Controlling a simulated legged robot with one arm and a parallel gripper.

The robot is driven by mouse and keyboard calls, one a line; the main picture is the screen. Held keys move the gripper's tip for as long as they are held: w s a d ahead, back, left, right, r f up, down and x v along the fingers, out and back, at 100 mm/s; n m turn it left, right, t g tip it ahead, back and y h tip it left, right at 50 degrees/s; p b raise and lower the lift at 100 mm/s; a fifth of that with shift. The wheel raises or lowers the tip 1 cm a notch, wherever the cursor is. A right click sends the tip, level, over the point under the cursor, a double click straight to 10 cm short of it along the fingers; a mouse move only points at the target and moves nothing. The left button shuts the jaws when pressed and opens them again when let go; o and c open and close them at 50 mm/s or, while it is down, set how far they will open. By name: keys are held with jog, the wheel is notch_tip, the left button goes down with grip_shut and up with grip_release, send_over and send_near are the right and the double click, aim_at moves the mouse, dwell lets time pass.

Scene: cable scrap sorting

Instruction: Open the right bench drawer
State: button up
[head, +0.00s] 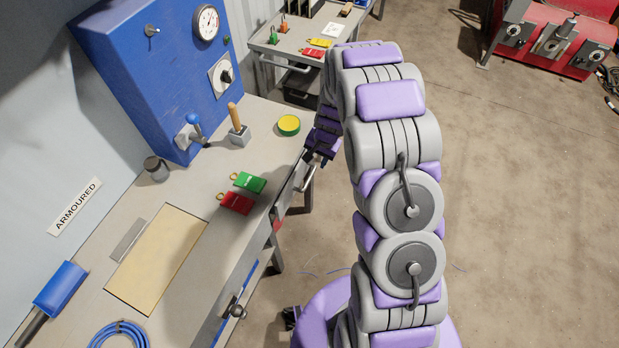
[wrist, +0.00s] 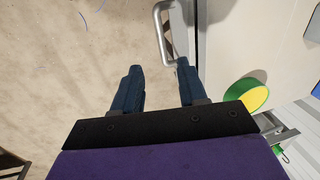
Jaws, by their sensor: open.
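The right bench drawer (head: 287,193) is in the front edge of the grey bench, and its front looks flush with the bench. Its pale metal bar handle (head: 308,178) shows just below my gripper (head: 318,154) in the head view. In the wrist view the handle (wrist: 162,34) lies ahead of my gripper (wrist: 158,66), in line with the gap and closer to the right fingertip. The two dark blue fingers are apart with nothing between them. I cannot tell how much depth lies between fingertips and handle.
On the bench top (head: 185,195) are green (head: 250,182) and red (head: 236,203) tags and a yellow-topped round tin (head: 289,124), also in the wrist view (wrist: 246,95). A blue machine (head: 150,70) stands behind. A grey cart (head: 290,48) stands beyond.

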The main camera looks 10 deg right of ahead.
aim_at(309, 180)
jog(key=f, duration=0.4)
jog(key=w+a+f+b, duration=0.1)
jog(key=f, duration=0.3)
jog(key=f+b, duration=0.1)
jog(key=f, duration=0.3)
jog(key=shift+w+a+f, duration=0.15)
jog(key=shift+w+a, duration=0.1)
jog(key=shift+a, duration=0.1)
jog(key=shift+a+f+b, duration=0.3)
jog(key=shift+f+b, duration=0.05)
jog(key=shift+f, duration=0.3)
jog(key=shift+w+d, duration=0.1)
grip_shut()
